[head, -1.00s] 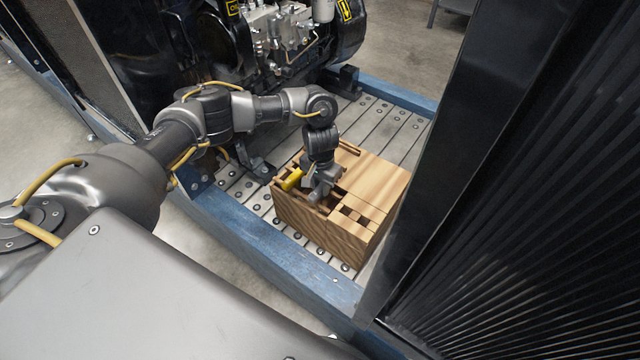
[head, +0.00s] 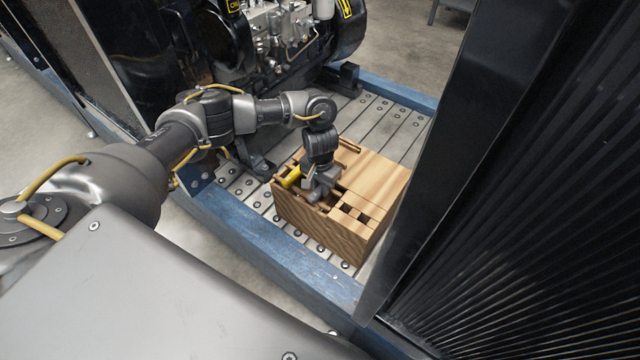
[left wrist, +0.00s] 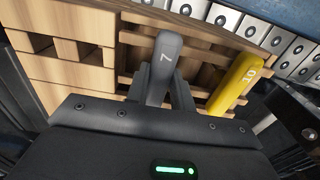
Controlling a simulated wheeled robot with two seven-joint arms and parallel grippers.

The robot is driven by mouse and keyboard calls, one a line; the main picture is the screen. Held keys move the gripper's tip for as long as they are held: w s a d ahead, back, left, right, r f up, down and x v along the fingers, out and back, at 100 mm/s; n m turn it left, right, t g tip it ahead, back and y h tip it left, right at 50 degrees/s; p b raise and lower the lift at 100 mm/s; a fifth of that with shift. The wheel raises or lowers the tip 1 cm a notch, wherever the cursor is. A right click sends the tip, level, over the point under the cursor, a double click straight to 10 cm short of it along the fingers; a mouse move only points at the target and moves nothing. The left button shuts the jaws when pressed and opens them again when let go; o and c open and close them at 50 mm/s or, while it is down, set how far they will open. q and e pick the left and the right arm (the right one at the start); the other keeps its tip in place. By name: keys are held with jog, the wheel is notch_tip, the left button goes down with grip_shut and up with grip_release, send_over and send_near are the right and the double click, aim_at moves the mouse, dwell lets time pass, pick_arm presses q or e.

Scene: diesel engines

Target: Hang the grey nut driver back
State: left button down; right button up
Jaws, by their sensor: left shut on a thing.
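The grey nut driver (left wrist: 165,62), marked 7, is between the fingers of my left gripper (left wrist: 164,85), which is shut on its handle. In the head view, my left gripper (head: 322,190) is low at the slotted side of the wooden box (head: 368,236). The grey handle (head: 315,196) shows there beside the fingers. Its shaft is hidden, so I cannot tell whether it sits in a slot. A yellow nut driver (left wrist: 236,86), marked 10, stands in the rack close to the grey one; it also shows in the head view (head: 291,177). My right gripper is out of view.
The box has square holes (head: 356,213) and a plain wooden top (head: 376,181). It stands on a slatted metal deck within a blue frame (head: 262,246). A black ribbed panel (head: 520,200) rises close on the right. The engine (head: 280,40) is behind.

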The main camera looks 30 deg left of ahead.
aim_at(320, 187)
pick_arm(q)
jog(key=c, duration=0.9)
grip_release()
jog(key=shift+o, duration=0.7)
jog(key=shift+r+p, duration=0.45)
jog(key=shift+p, duration=0.15)
jog(key=shift+r+p, duration=1.35)
jog(key=shift+p, duration=0.65)
